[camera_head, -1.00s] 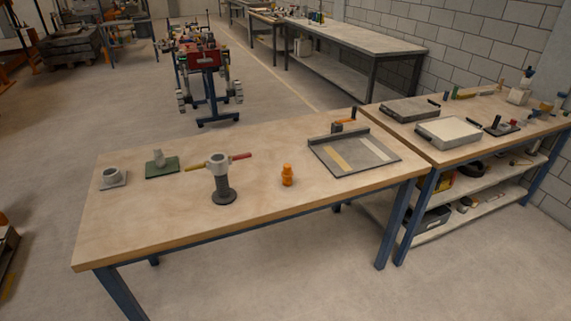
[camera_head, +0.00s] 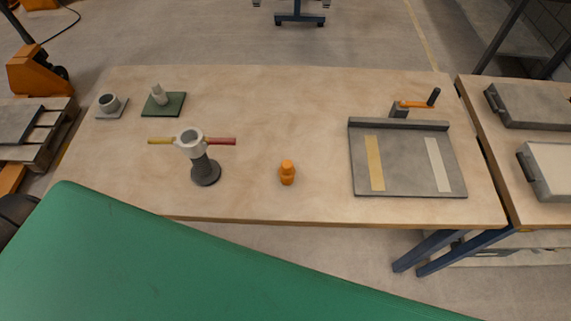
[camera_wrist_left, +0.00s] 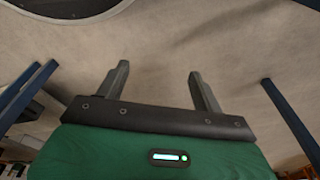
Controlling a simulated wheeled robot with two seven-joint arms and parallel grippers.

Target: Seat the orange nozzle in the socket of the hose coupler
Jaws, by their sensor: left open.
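The orange nozzle (camera_head: 287,173) stands upright on the workbench, near its front edge and right of the hose coupler. The hose coupler (camera_head: 190,142) has a pale ring-shaped socket on a dark post with a round base, with a yellow lever on its left and a red one on its right. The socket's opening faces up and holds nothing that I can see. My left gripper (camera_wrist_left: 158,68) is open and empty in the left wrist view, over bare floor. Its fingers do not show in the head view. My right gripper is in neither view.
A grey tray (camera_head: 408,190) with a yellow and a white strip lies on the right of the workbench (camera_head: 255,100). A green plate with a fitting (camera_head: 164,105) and a small grey cup on a plate (camera_head: 110,105) stand back left. My green arm covers the lower foreground.

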